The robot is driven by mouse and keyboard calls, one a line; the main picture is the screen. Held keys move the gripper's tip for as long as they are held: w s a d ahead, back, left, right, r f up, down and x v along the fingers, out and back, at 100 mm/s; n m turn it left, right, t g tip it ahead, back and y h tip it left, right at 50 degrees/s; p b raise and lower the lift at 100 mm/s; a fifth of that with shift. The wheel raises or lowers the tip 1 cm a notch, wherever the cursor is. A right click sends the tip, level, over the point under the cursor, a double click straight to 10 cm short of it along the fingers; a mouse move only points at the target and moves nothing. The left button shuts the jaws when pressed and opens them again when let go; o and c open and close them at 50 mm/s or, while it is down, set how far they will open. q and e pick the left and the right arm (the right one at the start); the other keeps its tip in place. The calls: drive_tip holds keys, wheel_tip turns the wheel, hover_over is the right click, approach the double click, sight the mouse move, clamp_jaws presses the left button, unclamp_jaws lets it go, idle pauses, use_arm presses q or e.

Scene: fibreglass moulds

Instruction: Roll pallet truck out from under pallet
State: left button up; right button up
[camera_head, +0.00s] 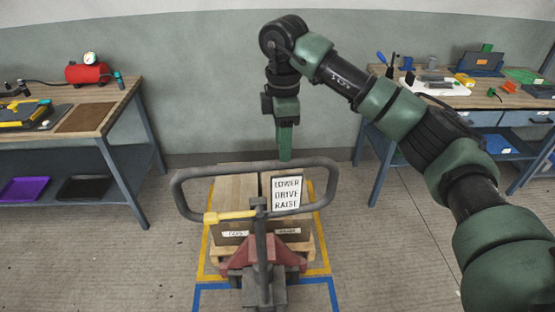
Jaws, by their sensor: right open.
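The pallet truck (264,256) has a red body and a dark upright tiller topped by a looped grey handle (180,196). A yellow lever (230,216) sits on the handle's left side, and a white sign (286,193) reads LOWER, DRIVE, RAISE. Behind the handle is the wooden pallet (311,254), loaded with brown boxes (236,190); the truck's forks are hidden. My right gripper (285,155) points down at the far bar of the handle. It is open, its fingers seen edge-on; I cannot tell whether they touch the bar. My left gripper is out of view.
Yellow floor tape (204,256) outlines the pallet's spot, with blue tape (212,287) in front. A workbench (115,108) with a red tank (88,73) stands left, another bench (492,98) with tools right. Floor beside and in front of the truck looks clear.

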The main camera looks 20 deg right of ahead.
drive_tip(key=f+b, duration=0.3)
drive_tip(key=shift+s+f, duration=0.25)
drive_tip(key=shift+f, duration=0.1)
drive_tip(key=shift+w+f+b, duration=0.2)
drive_tip(key=shift+f+b, duration=0.55)
drive_tip(key=shift+f, duration=0.4)
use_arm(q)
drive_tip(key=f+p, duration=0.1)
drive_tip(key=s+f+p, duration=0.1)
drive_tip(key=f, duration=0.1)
use_arm(e)
wheel_tip(320, 180, down, 7)
drive_tip(key=shift+r, duration=0.1)
clamp_jaws()
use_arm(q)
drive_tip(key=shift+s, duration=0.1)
